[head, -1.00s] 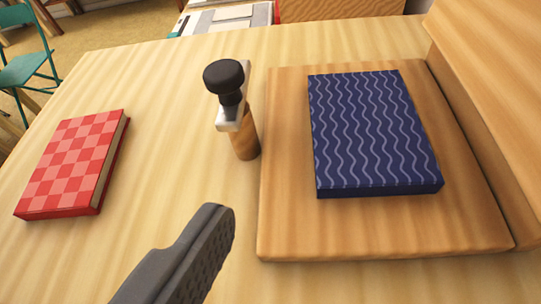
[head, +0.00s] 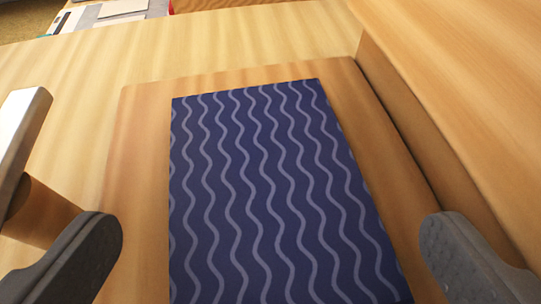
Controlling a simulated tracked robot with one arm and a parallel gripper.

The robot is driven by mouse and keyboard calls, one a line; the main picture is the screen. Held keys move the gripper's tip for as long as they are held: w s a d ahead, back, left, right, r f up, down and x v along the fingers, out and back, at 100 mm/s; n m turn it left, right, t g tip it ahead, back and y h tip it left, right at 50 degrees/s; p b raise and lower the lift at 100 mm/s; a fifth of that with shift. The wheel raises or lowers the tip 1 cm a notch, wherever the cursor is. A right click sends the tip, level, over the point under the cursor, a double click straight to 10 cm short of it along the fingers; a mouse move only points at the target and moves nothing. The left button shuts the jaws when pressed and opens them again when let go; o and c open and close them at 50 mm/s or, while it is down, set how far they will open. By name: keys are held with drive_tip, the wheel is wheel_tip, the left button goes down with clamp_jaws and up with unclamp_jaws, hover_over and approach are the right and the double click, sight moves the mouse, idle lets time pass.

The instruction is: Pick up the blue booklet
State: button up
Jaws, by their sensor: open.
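The blue booklet (head: 265,195), dark blue with pale wavy lines, lies flat on a wooden board (head: 137,150). It fills the middle of the head view, and its near end is cut off by the lower edge. My gripper (head: 270,240) is open, with one dark finger to the left of the booklet and the other to the right. Both fingers appear apart from the booklet. How high they are above the board is hard to tell.
A stamp-like tool with a metal part (head: 22,135) and a wooden lower part (head: 40,212) stands close by my left finger. A raised wooden block (head: 470,90) runs along the right side. Bare table (head: 230,42) lies beyond the board.

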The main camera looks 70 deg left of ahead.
sight(271, 198)
drive_tip(key=shift+x, duration=1.55)
drive_tip(key=c, duration=0.9)
